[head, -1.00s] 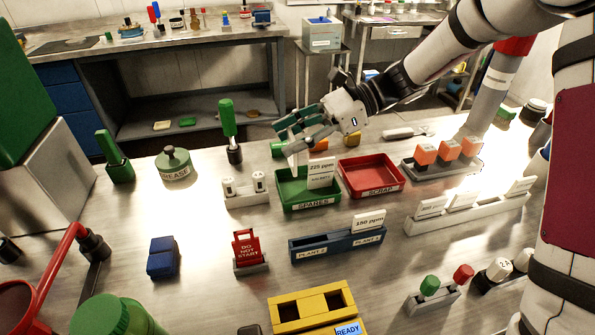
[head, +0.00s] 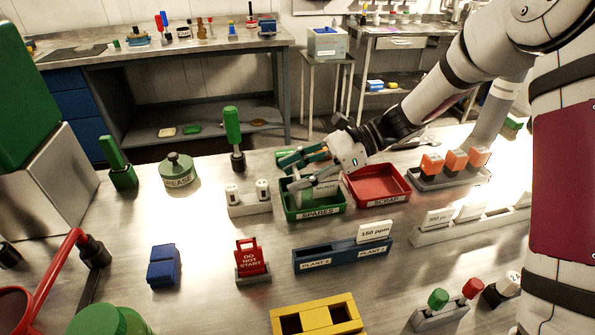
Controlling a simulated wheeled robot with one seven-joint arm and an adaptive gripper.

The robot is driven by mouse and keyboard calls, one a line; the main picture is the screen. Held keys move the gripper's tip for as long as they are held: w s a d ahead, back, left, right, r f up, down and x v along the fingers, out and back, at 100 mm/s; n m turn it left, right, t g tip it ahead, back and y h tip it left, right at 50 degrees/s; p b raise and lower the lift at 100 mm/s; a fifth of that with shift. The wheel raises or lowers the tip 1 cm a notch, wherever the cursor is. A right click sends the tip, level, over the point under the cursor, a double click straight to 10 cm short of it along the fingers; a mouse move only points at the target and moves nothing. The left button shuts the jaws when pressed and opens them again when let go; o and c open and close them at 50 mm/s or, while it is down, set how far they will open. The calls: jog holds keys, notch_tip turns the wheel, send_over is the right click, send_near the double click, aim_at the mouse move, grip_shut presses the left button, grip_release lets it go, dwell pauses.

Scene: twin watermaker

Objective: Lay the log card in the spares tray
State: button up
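The log card (head: 326,187) is a pale card in the green spares tray (head: 318,212), low between the tray walls. It is shaded and partly covered by my fingers, so I cannot tell whether it lies flat or leans. My gripper (head: 300,171) is low over the left and back part of the tray. Its fingers look spread apart, with the nearer one close to the card. I cannot tell whether they touch it.
The red scrap tray (head: 378,202) stands directly right of the spares tray. A grey holder (head: 248,207) with white pegs is on the left, and a green-handled tool (head: 233,135) stands behind it. A blue plant rack (head: 340,256) with a 150 ppm card is in front.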

jog(key=o, duration=0.3)
jog(key=shift+w+d+r, duration=0.1)
jog(key=shift+d+r, duration=0.15)
jog(key=v, duration=1.1)
jog(key=shift+d+r+p, duration=0.1)
jog(key=shift+d+p, duration=0.1)
jog(key=shift+p, duration=0.1)
jog(key=s+d+r+n+t+h, duration=0.1)
jog(key=s+d+r+n+h, duration=0.2)
jog(key=s, duration=0.6)
jog(key=s+r+n+t+h, duration=0.1)
jog(key=s+r+n+h, duration=0.35)
jog(key=s, duration=0.45)
jog(key=s+d+f+n+t+h, duration=0.1)
jog(key=s+d+n, duration=0.1)
jog(key=s, duration=0.3)
jog(key=s+d+n+t+h, duration=0.1)
jog(key=s+d+n+h, duration=0.1)
jog(key=s+d+n, duration=0.1)
jog(key=s+d+f+n+t+h, duration=0.1)
jog(key=s+d+n+h, duration=0.1)
jog(key=s, duration=0.4)
jog(key=shift+s+d+f+t+h, duration=0.15)
jog(key=shift+s+d+t, duration=0.05)
jog(key=shift+d, duration=0.15)
jog(key=shift+s+d+f+t+h, duration=0.1)
jog(key=shift+s+d+f+t, duration=0.1)
jog(key=shift+d, duration=0.15)
